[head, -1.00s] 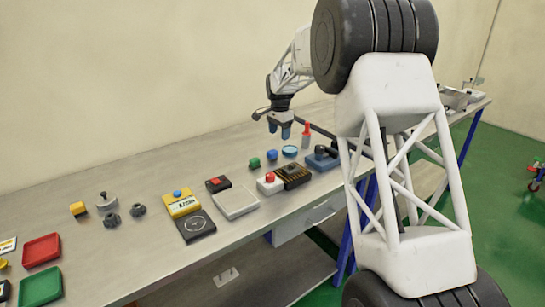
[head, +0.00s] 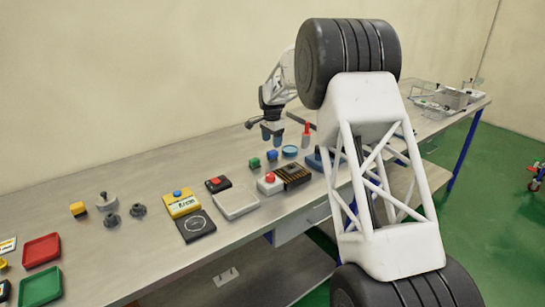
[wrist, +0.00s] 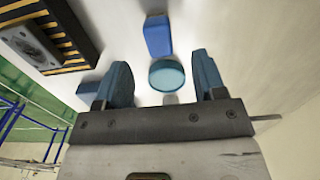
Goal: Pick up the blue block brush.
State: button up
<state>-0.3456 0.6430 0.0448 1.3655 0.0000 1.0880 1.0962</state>
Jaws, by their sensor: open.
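A small blue block (head: 272,155), which I take for the block brush, sits on the bench between a green block and a round teal piece. No bristles can be made out. In the wrist view the blue block (wrist: 157,35) lies ahead of the fingertips, beyond the teal piece. My gripper (head: 272,140) points down above the bench, behind and above the blue block in the head view. Its two blue fingers are apart in the wrist view (wrist: 162,72), with nothing held. The teal piece (wrist: 167,75) shows between them, below.
The green block (head: 254,162) is just left of the blue one. A black-and-yellow striped box (head: 292,174) stands in front. An upright red piece (head: 306,133) is right of the teal piece (head: 290,151). A larger blue block (head: 314,159) is partly hidden by my arm.

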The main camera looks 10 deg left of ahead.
aim_at(273, 151)
jog(key=shift+f, duration=0.55)
jog(key=shift+d+f, duration=0.15)
jog(key=shift+f, duration=2.45)
jog(key=c, duration=1)
jog(key=shift+r, duration=5)
